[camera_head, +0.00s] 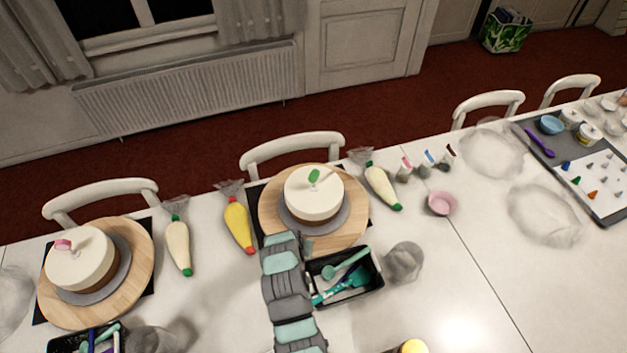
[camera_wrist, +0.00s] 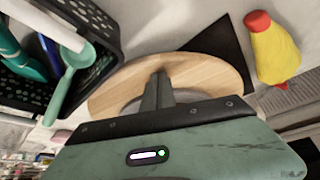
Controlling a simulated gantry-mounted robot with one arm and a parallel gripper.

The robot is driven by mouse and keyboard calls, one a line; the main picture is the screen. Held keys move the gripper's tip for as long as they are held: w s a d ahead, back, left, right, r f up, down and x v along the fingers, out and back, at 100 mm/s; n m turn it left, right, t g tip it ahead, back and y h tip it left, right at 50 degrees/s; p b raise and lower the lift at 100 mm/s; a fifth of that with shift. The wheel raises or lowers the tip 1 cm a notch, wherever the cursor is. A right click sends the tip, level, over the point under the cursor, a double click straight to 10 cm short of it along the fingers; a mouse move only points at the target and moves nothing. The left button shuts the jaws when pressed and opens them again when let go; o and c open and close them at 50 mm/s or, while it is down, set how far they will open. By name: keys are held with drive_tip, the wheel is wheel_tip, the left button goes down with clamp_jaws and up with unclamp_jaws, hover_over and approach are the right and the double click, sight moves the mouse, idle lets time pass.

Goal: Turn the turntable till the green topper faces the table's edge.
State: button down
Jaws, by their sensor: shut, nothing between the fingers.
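The wooden turntable (camera_head: 269,215) sits on a dark mat at the table's far side in the head view, bearing a white-topped cake (camera_head: 300,204) with a brown lower band on a grey board. The green topper (camera_head: 314,176) stands on the cake's top. My gripper (camera_wrist: 160,77) is shut and empty; in the wrist view its fingers overlap the turntable (camera_wrist: 205,72). In the head view my arm reaches up from below to the turntable's near left rim. I cannot tell whether the fingertips touch the wood. The cake and topper are not visible in the wrist view.
A black crate of utensils (camera_head: 369,273) stands close beside my arm at the near right; it also shows in the wrist view (camera_wrist: 97,22). A yellow piping bag (camera_head: 238,226) lies left of the turntable, a cream one (camera_head: 382,186) right. Another turntable (camera_head: 139,262) stands at left.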

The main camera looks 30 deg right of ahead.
drive_tip(key=shift+a, duration=0.15)
drive_tip(key=shift+r+p, duration=0.65)
drive_tip(key=shift+r, duration=0.75)
drive_tip(key=s+d, duration=0.3)
drive_tip(key=s+d+p, duration=0.1)
drive_tip(key=s+d, duration=0.2)
drive_tip(key=shift+d, duration=0.3)
drive_tip(key=d, duration=0.9)
drive_tip(key=shift+d, duration=0.15)
drive_tip(key=shift+f, duration=0.2)
